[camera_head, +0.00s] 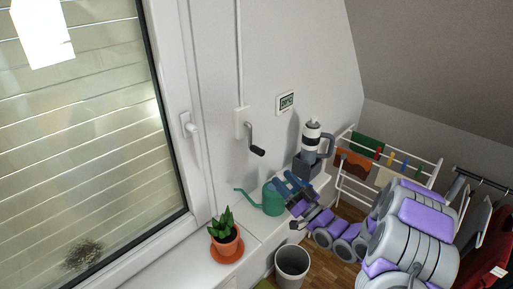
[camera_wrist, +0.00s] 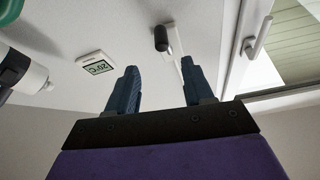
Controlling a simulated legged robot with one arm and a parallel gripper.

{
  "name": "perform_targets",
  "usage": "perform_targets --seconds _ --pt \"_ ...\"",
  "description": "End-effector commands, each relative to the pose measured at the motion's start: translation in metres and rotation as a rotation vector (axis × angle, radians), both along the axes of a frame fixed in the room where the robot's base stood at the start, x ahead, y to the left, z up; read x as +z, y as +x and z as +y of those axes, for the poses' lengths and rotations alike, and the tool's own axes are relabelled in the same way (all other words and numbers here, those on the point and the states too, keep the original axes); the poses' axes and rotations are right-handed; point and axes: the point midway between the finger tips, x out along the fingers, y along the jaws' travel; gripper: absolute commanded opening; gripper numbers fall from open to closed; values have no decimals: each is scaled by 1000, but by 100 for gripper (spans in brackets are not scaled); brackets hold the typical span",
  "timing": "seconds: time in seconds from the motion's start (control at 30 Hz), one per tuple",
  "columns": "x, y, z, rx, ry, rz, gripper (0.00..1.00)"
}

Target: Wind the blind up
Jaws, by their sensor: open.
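The winder crank (camera_head: 249,134) hangs from a white box on the wall right of the window, its arm slanting down to a black knob (camera_head: 257,151). The knob also shows in the wrist view (camera_wrist: 161,38), beyond and between my fingers. The blind (camera_head: 95,135) shows as pale horizontal slats with gaps behind the window glass. My gripper (camera_head: 285,181) is open and empty, below and right of the crank, apart from it. Its two blue fingers also show in the wrist view (camera_wrist: 159,68).
A green watering can (camera_head: 272,200) and a potted plant (camera_head: 225,236) stand on the sill near my gripper. A grey and white bottle-like device (camera_head: 312,140) stands just beyond it. A thermostat (camera_head: 285,103) and the window handle (camera_head: 188,124) flank the crank. A bin (camera_head: 292,262) stands below.

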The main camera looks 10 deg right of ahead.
Motion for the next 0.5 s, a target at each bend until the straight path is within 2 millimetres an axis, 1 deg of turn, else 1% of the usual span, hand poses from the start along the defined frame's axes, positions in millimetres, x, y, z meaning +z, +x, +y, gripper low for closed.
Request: perform_targets --seconds 0.03,0.37,0.5 --pt "3 6 6 4 0 -3 52" --pt "23 46 26 1 2 -5 52" --pt "30 63 37 3 1 -2 52"
